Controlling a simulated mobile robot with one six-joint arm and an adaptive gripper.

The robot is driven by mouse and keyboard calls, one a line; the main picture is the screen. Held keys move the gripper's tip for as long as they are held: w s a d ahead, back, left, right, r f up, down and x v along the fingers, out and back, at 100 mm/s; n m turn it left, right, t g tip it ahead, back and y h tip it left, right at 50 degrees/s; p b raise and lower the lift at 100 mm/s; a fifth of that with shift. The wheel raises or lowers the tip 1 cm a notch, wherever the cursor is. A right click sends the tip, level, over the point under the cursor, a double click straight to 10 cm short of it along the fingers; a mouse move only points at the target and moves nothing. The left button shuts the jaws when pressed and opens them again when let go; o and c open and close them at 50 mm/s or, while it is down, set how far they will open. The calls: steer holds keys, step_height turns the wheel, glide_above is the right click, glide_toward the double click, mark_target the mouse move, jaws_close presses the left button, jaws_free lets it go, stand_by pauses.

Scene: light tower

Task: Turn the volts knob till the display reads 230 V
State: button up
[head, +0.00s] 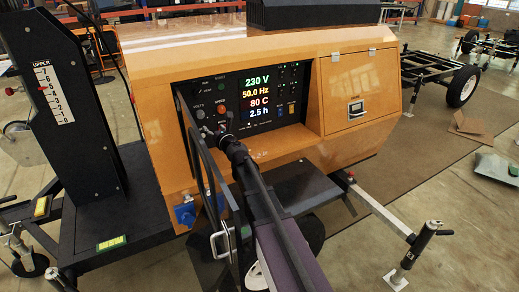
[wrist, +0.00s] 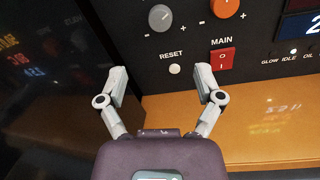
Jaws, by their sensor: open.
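The display (head: 258,80) on the orange machine reads 230 V on its top line, with 50.0 Hz, 80 C and 2.5 h below. The grey volts knob (head: 200,114) is at the left of the black control panel. It also shows at the top of the wrist view (wrist: 160,18), where its label is out of frame. My gripper (wrist: 161,77) is open with nothing between its fingers. The fingertips are below the volts knob and apart from it, on either side of the white reset button (wrist: 174,69). My gripper (head: 214,132) is in front of the panel's lower left.
An orange speed knob (wrist: 225,7) is right of the volts knob. A red main switch (wrist: 222,60) is close to the right fingertip. An open dark panel door (head: 205,165) stands left of my arm. An orange ledge (wrist: 265,125) runs below the panel.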

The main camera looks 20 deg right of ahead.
steer(key=s+d+f+m+g+h+p, duration=0.3)
steer(key=s+d+m+h, duration=0.7)
steer(key=m, duration=1.5)
steer(key=s+d+g+p, duration=0.2)
steer(key=s+d+g, duration=0.1)
steer(key=shift+s+d+g+h+p, duration=0.3)
steer(key=shift+s+d+h+p, duration=0.05)
steer(key=shift+d+h, duration=0.05)
steer(key=s+a+f+m+g+y+p, duration=0.1)
steer(key=s+a+m+g+y, duration=0.1)
steer(key=s, duration=0.5)
steer(key=s+a+f+m+g+y+p, duration=0.2)
steer(key=s+a+m+g, duration=0.1)
steer(key=s+m+g, duration=0.2)
steer(key=s+a+f+m+g+y+p, duration=0.1)
steer(key=s+a+m+g+y+p, duration=0.1)
steer(key=s, duration=0.7)
steer(key=a+m+g, duration=0.1)
steer(key=m, duration=0.1)
steer(key=shift+s+f+m+g, duration=0.25)
steer(key=shift+f+m+g, duration=0.05)
steer(key=shift+f+g, duration=0.1)
